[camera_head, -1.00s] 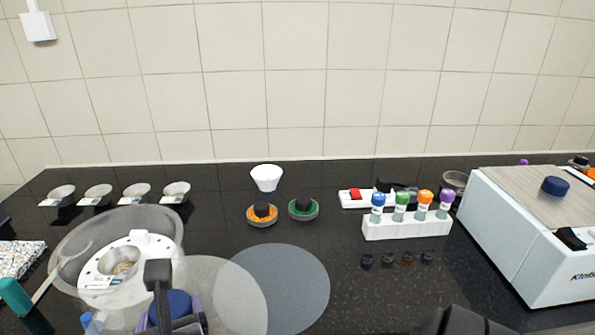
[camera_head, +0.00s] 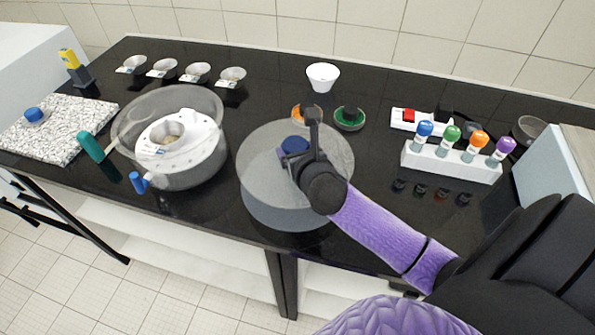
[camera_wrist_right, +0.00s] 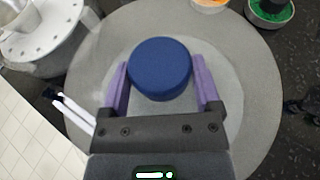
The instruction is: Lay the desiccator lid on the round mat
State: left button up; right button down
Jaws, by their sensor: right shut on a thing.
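The desiccator lid (camera_head: 262,160) is a clear disc with a blue knob (camera_head: 296,145); the knob also shows in the wrist view (camera_wrist_right: 160,68). My right gripper (camera_head: 300,152) is shut on the knob, one purple finger on each side in the wrist view (camera_wrist_right: 160,85). The lid is over the grey round mat (camera_head: 290,218), overlapping most of it. I cannot tell whether its rim touches the mat. The mat surrounds the knob in the wrist view (camera_wrist_right: 255,100). The open clear desiccator bowl (camera_head: 215,150) with a white plate stands left. My left gripper is out of view.
Behind the mat are an orange dish (camera_head: 297,113), a green dish (camera_head: 349,118) and a white cup (camera_head: 323,76). A white rack (camera_head: 450,162) with coloured-cap bottles stands right. A teal-handled tool (camera_head: 91,146) lies left. The counter's front edge runs just before the mat.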

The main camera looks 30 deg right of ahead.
notch_tip(320, 180, down, 8)
jog(key=b, duration=0.3)
jog(key=shift+a+r, duration=0.1)
jog(key=shift+r, duration=0.25)
grip_release()
jog(key=shift+f, duration=0.15)
jog(key=p+v, duration=0.3)
jog(key=v, duration=0.8)
jog(key=shift+s+a+r, duration=0.1)
jog(key=shift+s+r, duration=0.1)
jog(key=shift+s, duration=0.15)
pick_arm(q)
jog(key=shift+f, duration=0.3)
pick_arm(e)
jog(key=shift+s, duration=0.15)
